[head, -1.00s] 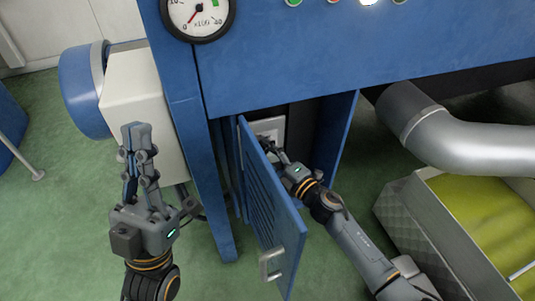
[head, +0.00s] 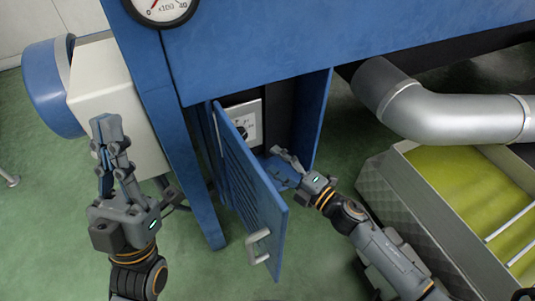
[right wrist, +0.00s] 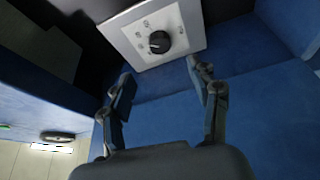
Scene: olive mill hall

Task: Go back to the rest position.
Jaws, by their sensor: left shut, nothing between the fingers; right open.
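My left gripper (head: 107,137) is shut and empty, pointing up in front of the white box at the left of the blue machine. My right gripper (head: 280,165) is open and empty at the opening of the blue cabinet, right of its open door (head: 250,190). In the right wrist view its spread fingers (right wrist: 163,95) point toward a white panel (right wrist: 135,25) with a black rotary knob (right wrist: 159,42), apart from it. The panel (head: 252,112) also shows in the head view, inside the cabinet.
The louvred door has a light handle (head: 258,246) close to my right arm's left side. A grey pipe (head: 440,112) and a metal bin (head: 400,200) with yellow-green contents stand at the right. A gauge (head: 160,8) is above. Green floor (head: 50,220) lies open at the left.

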